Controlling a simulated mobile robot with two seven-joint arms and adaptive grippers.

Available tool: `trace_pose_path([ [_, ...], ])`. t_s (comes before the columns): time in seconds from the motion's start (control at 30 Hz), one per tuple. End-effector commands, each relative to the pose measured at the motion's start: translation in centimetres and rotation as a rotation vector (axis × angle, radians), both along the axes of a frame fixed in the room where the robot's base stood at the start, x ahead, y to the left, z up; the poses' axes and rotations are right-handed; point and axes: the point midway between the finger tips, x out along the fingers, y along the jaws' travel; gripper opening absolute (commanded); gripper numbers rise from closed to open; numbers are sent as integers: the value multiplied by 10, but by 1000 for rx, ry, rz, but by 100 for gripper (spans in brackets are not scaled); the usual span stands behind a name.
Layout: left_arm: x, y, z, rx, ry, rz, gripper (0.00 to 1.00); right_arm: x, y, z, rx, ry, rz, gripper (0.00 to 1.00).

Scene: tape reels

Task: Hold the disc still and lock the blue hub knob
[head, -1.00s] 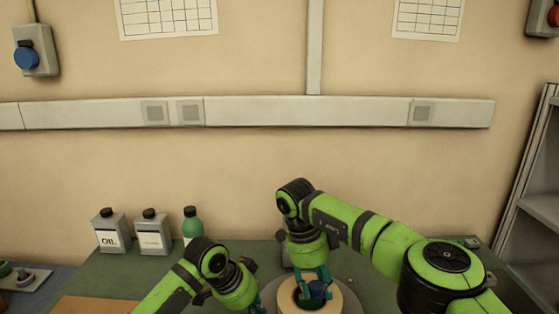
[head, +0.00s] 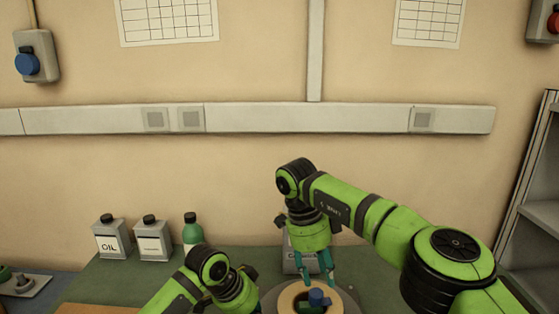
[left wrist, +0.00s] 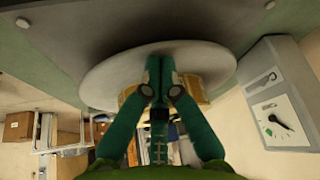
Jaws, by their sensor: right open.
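A tan tape roll (head: 288,298) lies on a grey disc (head: 350,303) at the bottom of the head view. The blue hub knob (head: 318,297) stands in its dark centre. My right gripper (head: 317,281) is open and empty, pointing down just above the knob. My left gripper (head: 262,296) is at the left edge of the disc, partly cut off. In the left wrist view its teal fingertips (left wrist: 159,66) come together over the pale disc (left wrist: 105,78), with the tan roll (left wrist: 206,84) behind. I see nothing clearly between the tips.
A grey box (head: 292,263) stands behind the roll and my right gripper. Two grey cans (head: 112,240) and a green bottle (head: 192,230) stand at the back left of the green bench (head: 125,275). Grey shelving (head: 535,215) is at the right.

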Motion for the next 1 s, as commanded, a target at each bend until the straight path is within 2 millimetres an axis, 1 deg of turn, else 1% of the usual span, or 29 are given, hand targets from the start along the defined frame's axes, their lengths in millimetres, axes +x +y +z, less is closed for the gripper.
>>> trace_pose_path([
  [0.03,-1,0,8,2,3,0,0,0,0,10,0,-1,0,43],
  [0.1,0,0,15,1,0,0,0,0,0,18,0,-1,0,43],
  [0.53,2,0,54,-4,-8,1,0,0,0,61,0,0,0,43],
  [0.63,2,0,59,-4,-8,1,0,0,0,67,0,0,0,43],
  [0.9,2,0,57,-4,-8,1,0,0,0,65,0,0,0,43],
  [1.0,2,0,64,-5,-10,2,0,0,0,72,0,-1,0,43],
])
